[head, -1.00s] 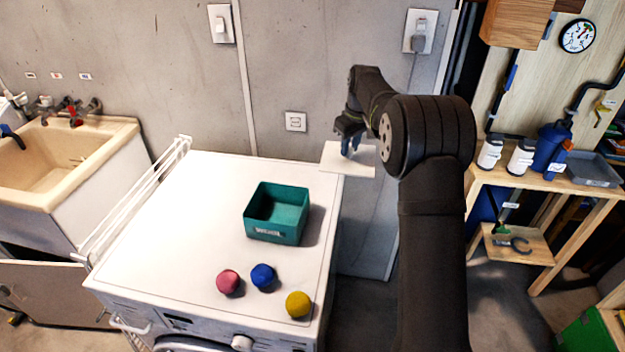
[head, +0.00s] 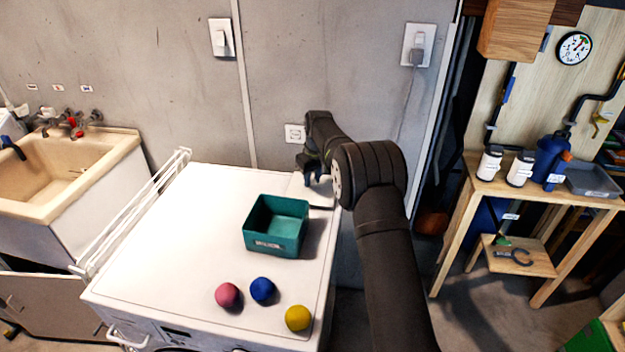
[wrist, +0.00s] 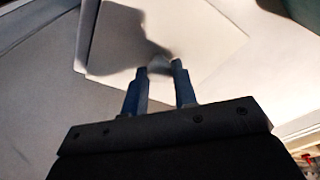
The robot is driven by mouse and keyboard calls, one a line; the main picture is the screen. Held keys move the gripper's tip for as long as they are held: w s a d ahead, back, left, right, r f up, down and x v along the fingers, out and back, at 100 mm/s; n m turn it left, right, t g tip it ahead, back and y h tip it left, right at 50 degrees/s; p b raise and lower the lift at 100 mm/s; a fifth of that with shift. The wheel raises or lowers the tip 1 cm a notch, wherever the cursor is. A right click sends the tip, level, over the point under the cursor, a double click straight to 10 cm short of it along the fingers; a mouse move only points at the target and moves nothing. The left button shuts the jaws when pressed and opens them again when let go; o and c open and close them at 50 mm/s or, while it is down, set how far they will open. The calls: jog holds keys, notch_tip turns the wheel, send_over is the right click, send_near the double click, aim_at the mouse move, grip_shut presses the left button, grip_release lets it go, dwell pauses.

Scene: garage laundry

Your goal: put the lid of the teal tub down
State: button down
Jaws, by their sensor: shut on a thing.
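The teal tub (head: 275,242) stands open on the white washing machine top, and no contents show inside it. A flat, pale square lid (head: 318,203) is at the machine's back right corner, behind and to the right of the tub. My gripper (head: 314,180) is above the lid and shut on its small handle. In the wrist view, my gripper's blue fingers (wrist: 160,72) close around the handle, with the lid (wrist: 205,35) spread out beyond them. The lid looks roughly level; I cannot tell whether it touches the machine top.
Pink (head: 228,295), blue (head: 262,290) and yellow (head: 298,318) balls lie in front of the tub on the machine top (head: 180,250). The top's left part is clear. A white rack (head: 140,210) and a sink (head: 60,170) are left; a wooden bench (head: 540,190) is right.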

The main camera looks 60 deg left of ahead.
aim_at(316, 191)
jog(key=shift+f, duration=0.25)
jog(key=shift+f, duration=0.2)
jog(key=c, duration=1.1)
grip_release()
jog(key=shift+c, duration=0.2)
jog(key=shift+r, duration=0.1)
notch_tip(316, 191, up, 12)
jog(key=d, duration=0.1)
jog(key=shift+d, duration=0.4)
